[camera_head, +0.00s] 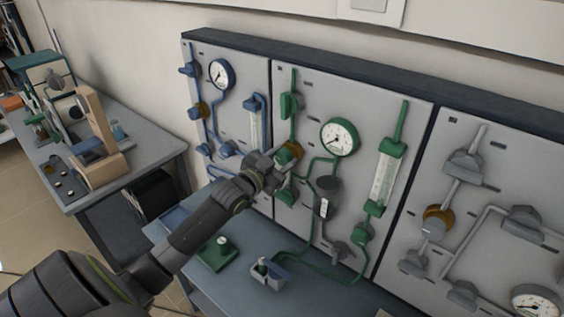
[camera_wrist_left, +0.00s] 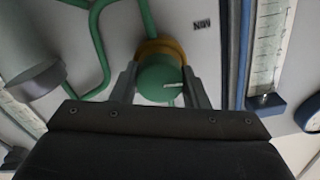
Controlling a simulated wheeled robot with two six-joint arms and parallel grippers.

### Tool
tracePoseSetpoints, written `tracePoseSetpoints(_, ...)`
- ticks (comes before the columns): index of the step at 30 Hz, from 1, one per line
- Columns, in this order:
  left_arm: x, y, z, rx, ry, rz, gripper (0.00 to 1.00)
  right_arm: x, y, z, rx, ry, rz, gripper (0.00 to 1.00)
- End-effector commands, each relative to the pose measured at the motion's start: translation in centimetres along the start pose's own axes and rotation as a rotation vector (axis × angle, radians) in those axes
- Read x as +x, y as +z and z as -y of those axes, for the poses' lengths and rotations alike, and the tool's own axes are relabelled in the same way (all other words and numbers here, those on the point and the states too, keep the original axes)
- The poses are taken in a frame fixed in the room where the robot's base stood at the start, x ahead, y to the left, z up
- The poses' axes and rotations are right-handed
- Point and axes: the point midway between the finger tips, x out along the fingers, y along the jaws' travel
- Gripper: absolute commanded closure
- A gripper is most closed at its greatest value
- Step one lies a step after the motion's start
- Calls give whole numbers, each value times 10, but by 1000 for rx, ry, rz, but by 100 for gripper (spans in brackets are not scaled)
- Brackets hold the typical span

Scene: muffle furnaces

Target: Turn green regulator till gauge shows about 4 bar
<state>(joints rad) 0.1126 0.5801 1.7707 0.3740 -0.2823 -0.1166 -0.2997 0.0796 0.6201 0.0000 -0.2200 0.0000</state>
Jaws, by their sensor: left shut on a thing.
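The green regulator (camera_wrist_left: 158,82) is a round green knob with a white index line, in front of a brass collar (camera_wrist_left: 158,48). In the head view the brass-coloured collar (camera_head: 291,149) shows on the middle panel. My left gripper (camera_head: 280,162) reaches it from the lower left, and in the wrist view its two fingers (camera_wrist_left: 158,88) stand on either side of the knob, shut on it. The white line lies nearly level, toward the right. The green-rimmed gauge (camera_head: 339,137) is up and right of the regulator; its needle is too small to read surely. My right gripper is not in view.
A blue panel (camera_head: 233,127) with its own gauge (camera_head: 221,74) is at left, a grey panel (camera_head: 484,216) at right. Green pipes and a flow tube (camera_head: 385,178) are near the regulator. A bench (camera_head: 196,279) below carries small devices. A side table (camera_head: 150,142) stands far left.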

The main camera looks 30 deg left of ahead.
Motion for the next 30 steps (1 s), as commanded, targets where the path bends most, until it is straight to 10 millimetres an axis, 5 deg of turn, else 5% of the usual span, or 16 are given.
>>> tracePoseSetpoints(30,0,4,-2,949,0,0,82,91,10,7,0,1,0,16)
